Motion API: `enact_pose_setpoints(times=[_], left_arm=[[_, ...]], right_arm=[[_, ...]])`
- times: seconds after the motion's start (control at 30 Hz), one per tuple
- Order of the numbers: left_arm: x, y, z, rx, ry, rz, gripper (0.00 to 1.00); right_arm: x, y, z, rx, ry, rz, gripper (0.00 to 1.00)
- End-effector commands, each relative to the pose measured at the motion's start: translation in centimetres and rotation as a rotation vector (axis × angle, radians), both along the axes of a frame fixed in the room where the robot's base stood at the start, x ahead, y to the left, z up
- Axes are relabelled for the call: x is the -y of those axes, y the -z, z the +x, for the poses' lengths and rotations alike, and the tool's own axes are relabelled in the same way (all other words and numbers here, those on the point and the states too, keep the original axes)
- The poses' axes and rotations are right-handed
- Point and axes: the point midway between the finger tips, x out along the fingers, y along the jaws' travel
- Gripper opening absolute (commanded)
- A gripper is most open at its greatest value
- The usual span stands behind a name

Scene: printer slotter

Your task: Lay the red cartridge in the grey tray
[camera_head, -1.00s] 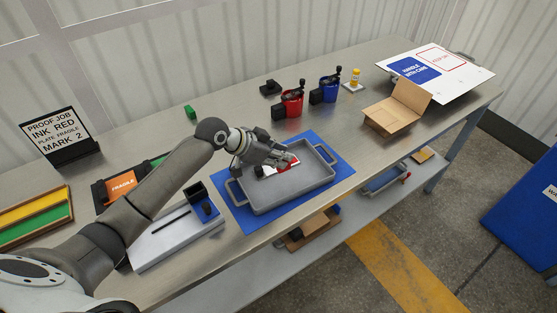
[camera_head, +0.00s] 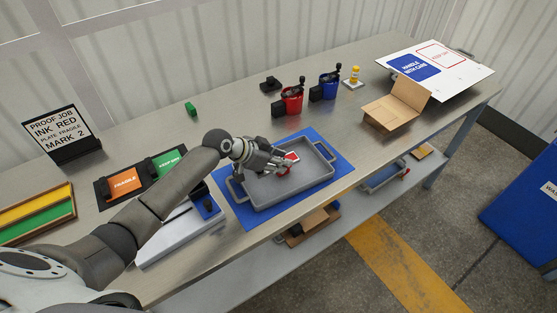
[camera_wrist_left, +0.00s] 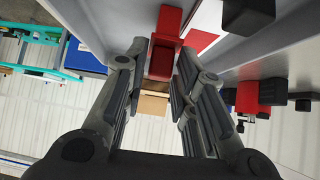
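The red cartridge (camera_head: 291,158) is at my left gripper's fingertips, over the middle of the grey tray (camera_head: 325,183). Much of it is hidden by the gripper in the head view. My left gripper (camera_head: 284,164) reaches in over the tray from the left. In the left wrist view, a red block of the cartridge (camera_wrist_left: 166,28) sits between the two fingertips (camera_wrist_left: 163,62), which look closed on it. I cannot tell whether the cartridge touches the tray floor. The tray stands on a blue mat (camera_head: 247,213). My right gripper is not in view.
An open cardboard box (camera_head: 391,115) is to the right. A white slotted device (camera_head: 180,238) and a board with orange and green cards (camera_head: 124,182) lie left.

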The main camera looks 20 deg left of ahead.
Motion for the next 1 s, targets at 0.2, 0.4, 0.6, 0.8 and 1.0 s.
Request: enact_pose_setpoints(times=[0.2, 0.4, 0.6, 0.8, 1.0], left_arm=[[0.0, 0.0, 0.0, -0.001, 0.0, 0.001, 0.44], [0.0, -0.1, 0.0, -0.001, 0.0, 0.001, 0.44], [-0.6, -0.9, -0.5, 0.0, 0.0, 0.002, 0.44], [-2.5, -3.3, -2.4, 0.002, 0.0, 0.004, 0.44], [-4.4, -6.0, -4.6, 0.001, 0.001, 0.005, 0.44]], right_arm=[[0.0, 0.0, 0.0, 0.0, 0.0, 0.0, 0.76], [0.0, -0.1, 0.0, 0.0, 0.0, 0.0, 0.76], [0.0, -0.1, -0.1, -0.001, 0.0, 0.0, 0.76], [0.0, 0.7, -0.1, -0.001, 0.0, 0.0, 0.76], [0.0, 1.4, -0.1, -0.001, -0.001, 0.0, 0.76]])
